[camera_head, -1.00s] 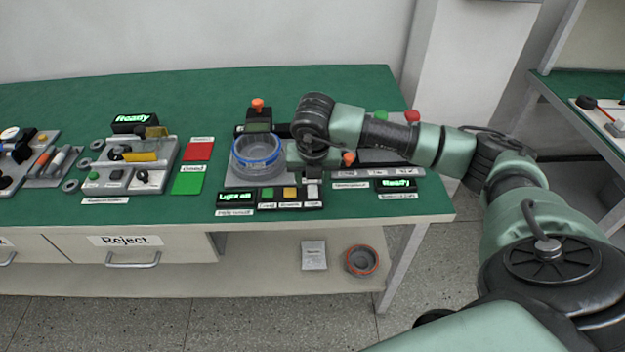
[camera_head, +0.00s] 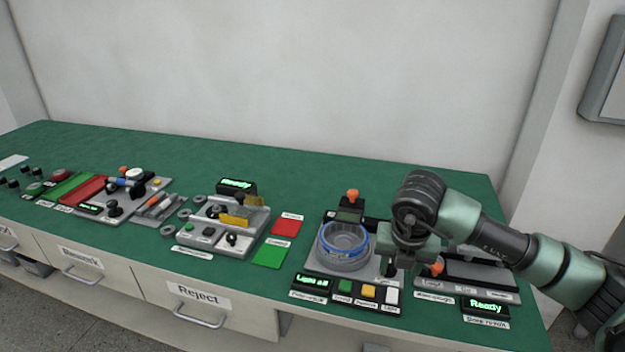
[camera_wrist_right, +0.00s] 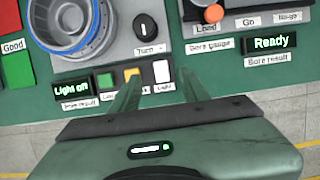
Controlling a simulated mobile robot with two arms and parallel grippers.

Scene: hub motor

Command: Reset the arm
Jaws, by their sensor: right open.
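My right arm comes in from the right in the head view. Its gripper (camera_head: 402,262) hangs over the bench beside the round clear fixture with a blue ring (camera_head: 343,243), just to its right. In the right wrist view the two fingers of the gripper (camera_wrist_right: 158,88) stand apart with nothing between them. They overlie the button row near the white light button (camera_wrist_right: 162,71). The black turn knob (camera_wrist_right: 146,27) lies beyond the fingertips. The blue-ringed fixture also shows at the upper left there (camera_wrist_right: 68,25). My left gripper is not in view.
The green bench (camera_head: 330,180) has clear room at the back. A bore gauge station with a "Ready" display (camera_head: 486,306) is at the right. Red (camera_head: 287,227) and green (camera_head: 271,256) pads and another fixture (camera_head: 225,225) stand left. The Reject drawer (camera_head: 200,310) is below.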

